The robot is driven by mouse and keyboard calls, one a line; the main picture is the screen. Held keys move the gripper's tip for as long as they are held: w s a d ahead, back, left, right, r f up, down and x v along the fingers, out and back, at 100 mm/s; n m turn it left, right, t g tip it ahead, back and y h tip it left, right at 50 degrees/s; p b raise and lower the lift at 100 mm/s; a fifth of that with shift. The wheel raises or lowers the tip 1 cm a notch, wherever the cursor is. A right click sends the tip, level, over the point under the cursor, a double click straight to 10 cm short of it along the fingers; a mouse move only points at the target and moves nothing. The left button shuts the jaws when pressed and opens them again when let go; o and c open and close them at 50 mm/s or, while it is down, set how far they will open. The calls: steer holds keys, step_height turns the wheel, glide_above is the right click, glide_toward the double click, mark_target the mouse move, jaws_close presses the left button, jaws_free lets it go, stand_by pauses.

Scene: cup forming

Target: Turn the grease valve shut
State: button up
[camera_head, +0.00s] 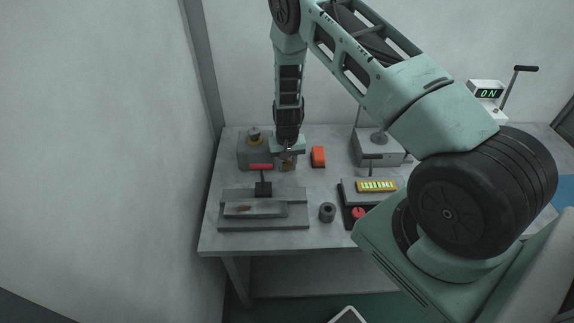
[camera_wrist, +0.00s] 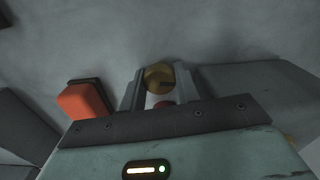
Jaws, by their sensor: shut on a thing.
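My gripper (camera_head: 287,155) points down at the back left of the bench, at the right side of a grey box (camera_head: 246,157). In the wrist view, a round brass piece (camera_wrist: 158,77) sits between the two fingers of my gripper (camera_wrist: 160,88), which are closed on it. I take this brass piece to be the grease valve. A small red part (camera_wrist: 163,104) shows just below it. In the head view my gripper mostly hides the valve, and a red bar (camera_head: 261,166) lies just left of the fingers. The valve's turn angle cannot be told.
An orange box (camera_head: 318,157) stands close right of my gripper. A dark block (camera_head: 263,189) rises over stacked metal plates (camera_head: 225,196) in front. An ON sign (camera_head: 488,93) is lit behind.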

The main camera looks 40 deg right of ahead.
mark_target(287, 163)
steer(key=m+b, duration=0.3)
steer(key=m, duration=0.3)
steer(key=m+b, duration=0.1)
steer(key=m, duration=0.4)
steer(key=shift+m, duration=0.3)
stand_by(0.4)
steer(key=o, duration=0.7)
steer(key=shift+r, duration=0.1)
step_height(287, 163, up, 17)
steer(key=b, duration=0.2)
steer(key=shift+r, duration=0.15)
